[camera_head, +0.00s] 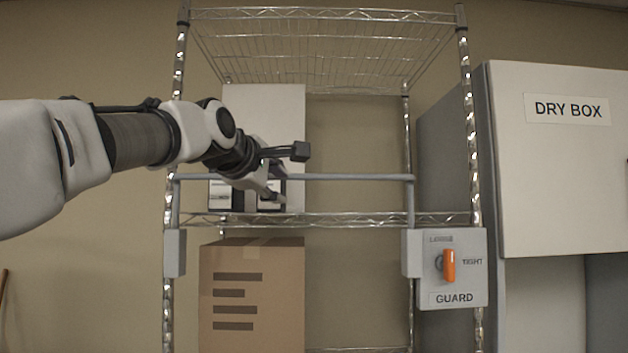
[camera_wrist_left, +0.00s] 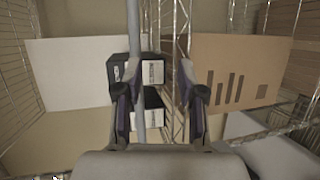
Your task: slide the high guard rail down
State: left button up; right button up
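The guard rail (camera_head: 350,177) is a grey horizontal bar across the front of the wire rack, above the middle shelf. Its end posts run down into grey brackets. The orange knob (camera_head: 449,265) on the GUARD plate (camera_head: 470,290) stands upright, in line with the LOOSE label above it; TIGHT is at its right. My left gripper (camera_head: 276,194) is at the rail, left of its middle. In the left wrist view my left gripper (camera_wrist_left: 160,85) is open, and the rail (camera_wrist_left: 134,35) runs close along the inside of its left finger. Contact is unclear. My right gripper is out of view.
Black boxes with white labels (camera_head: 221,195) and a tall white box (camera_head: 265,110) stand on the middle shelf (camera_head: 350,220). A cardboard box (camera_head: 250,300) is below. The dry box (camera_head: 560,170) stands at the right. The shelf's right half is empty.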

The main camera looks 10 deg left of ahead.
aim_at(292, 176)
pick_arm(q)
notch_tip(292, 176, up, 4)
jog(key=s, duration=0.2)
jog(key=p+x, duration=0.1)
jog(key=x, duration=0.1)
jog(key=p+x, duration=0.1)
jog(key=x, duration=0.2)
jog(key=p+x, duration=0.2)
jog(key=x, duration=0.1)
jog(key=shift+w+d+f, duration=0.1)
jog(key=shift+d+f, duration=0.15)
jog(key=shift+d, duration=0.05)
grip_shut()
